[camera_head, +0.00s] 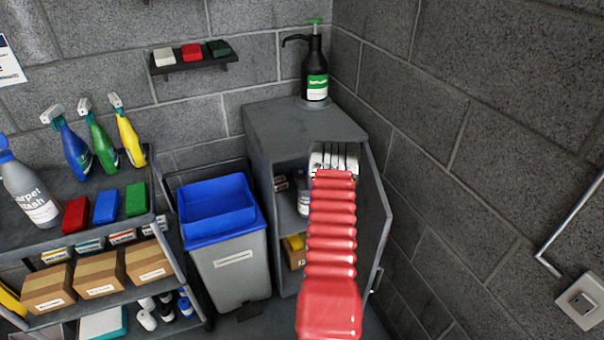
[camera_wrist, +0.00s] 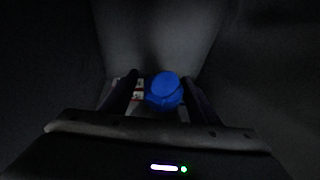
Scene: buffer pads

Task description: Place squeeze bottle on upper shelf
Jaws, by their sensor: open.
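A bottle with a round blue cap (camera_wrist: 165,88) shows in the wrist view, between the two dark fingers of my gripper (camera_wrist: 160,78). The fingers are open and stand apart on either side of it; I cannot tell whether either touches it. The bottle's body is mostly hidden below the cap. In the head view, part of a pale bottle (camera_head: 303,204) shows on a shelf inside the open grey cabinet (camera_head: 292,125), beside my red-sleeved arm. My arm reaches into the cabinet, and my fingers are hidden there.
The cabinet door (camera_head: 376,225) stands open on the right. A black pump bottle (camera_head: 314,75) stands on the cabinet top. A blue-lidded bin (camera_head: 230,270) is close on the left, beside a cart of spray bottles and boxes. Small red-and-white boxes (camera_wrist: 133,92) lie left of the cap.

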